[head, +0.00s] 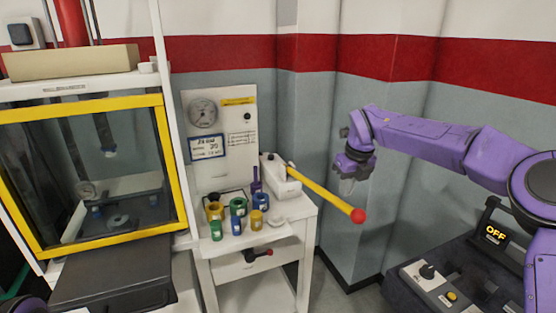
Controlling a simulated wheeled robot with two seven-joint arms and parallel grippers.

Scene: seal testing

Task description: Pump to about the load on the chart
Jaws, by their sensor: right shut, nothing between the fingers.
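The hand pump (280,178) is a white block on the small white stand. Its yellow lever (322,194) slopes down to the right and ends in a red knob (358,215). My right gripper (346,187) is shut and empty, pointing down. In the picture it is just above and left of the knob; contact cannot be told. A round dial gauge (203,113) is on the upright white panel; its needle is too small to read. Below it is a blue-framed card (207,147) with handwriting that seems to include "20". My left gripper is not in view.
Several coloured cups (238,207) stand on the white stand (297,209), left of the lever. A press cabinet with a yellow-framed window (178,175) is at the left. The grey wall is close behind the lever.

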